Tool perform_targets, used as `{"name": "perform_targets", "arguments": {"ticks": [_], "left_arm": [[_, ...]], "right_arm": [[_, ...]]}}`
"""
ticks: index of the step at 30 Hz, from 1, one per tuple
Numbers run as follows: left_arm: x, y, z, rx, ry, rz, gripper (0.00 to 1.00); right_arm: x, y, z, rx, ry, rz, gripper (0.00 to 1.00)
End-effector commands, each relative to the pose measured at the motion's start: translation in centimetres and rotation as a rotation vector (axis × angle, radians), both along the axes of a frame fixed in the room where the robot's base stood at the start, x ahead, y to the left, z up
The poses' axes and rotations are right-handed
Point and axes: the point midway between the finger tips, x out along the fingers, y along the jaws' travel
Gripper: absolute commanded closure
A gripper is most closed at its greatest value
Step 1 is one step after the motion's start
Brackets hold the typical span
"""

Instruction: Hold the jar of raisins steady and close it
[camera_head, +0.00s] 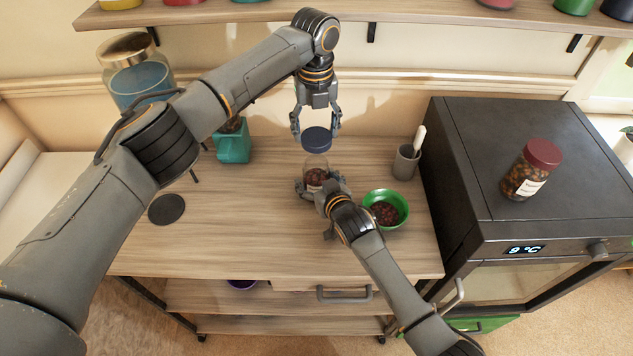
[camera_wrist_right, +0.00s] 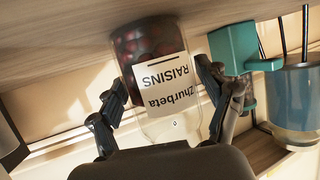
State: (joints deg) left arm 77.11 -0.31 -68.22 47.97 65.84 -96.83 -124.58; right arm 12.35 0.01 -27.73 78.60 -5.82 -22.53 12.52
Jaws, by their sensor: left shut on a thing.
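The raisin jar (camera_head: 316,163) is clear glass, partly filled with dark raisins, and stands open-topped on the wooden table (camera_head: 262,220). In the right wrist view the jar (camera_wrist_right: 150,45) appears upside down with its "RAISINS" label. My left gripper (camera_head: 316,131) is shut on the blue lid (camera_head: 316,141) and holds it just above the jar mouth, apart from it. My right gripper (camera_head: 322,184) is low at the jar; its fingers also show on both sides of the glass in the wrist view (camera_wrist_right: 163,88). Whether both touch it is unclear.
A green bowl of raisins (camera_head: 398,199) and a grey cup with a white utensil (camera_head: 406,163) stand right of the jar. A dark oven-like appliance (camera_head: 500,226) bears a red-lidded jar (camera_head: 531,170).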

Motion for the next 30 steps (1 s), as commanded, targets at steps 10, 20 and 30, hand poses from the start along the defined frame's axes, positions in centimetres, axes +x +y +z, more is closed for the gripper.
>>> {"name": "perform_targets", "arguments": {"ticks": [10,20,30], "left_arm": [[0.0,0.0,0.0,0.0,0.0,0.0,0.52],[0.0,0.0,-3.5,0.001,0.003,0.001,0.52],[0.1,0.0,-5.0,0.001,0.0,0.0,0.52]], "right_arm": [[0.0,0.0,0.0,0.0,0.001,0.0,0.95],[0.0,0.0,-0.1,0.0,0.001,0.0,0.95],[0.0,0.0,-0.1,-0.001,0.002,0.0,0.95]]}}
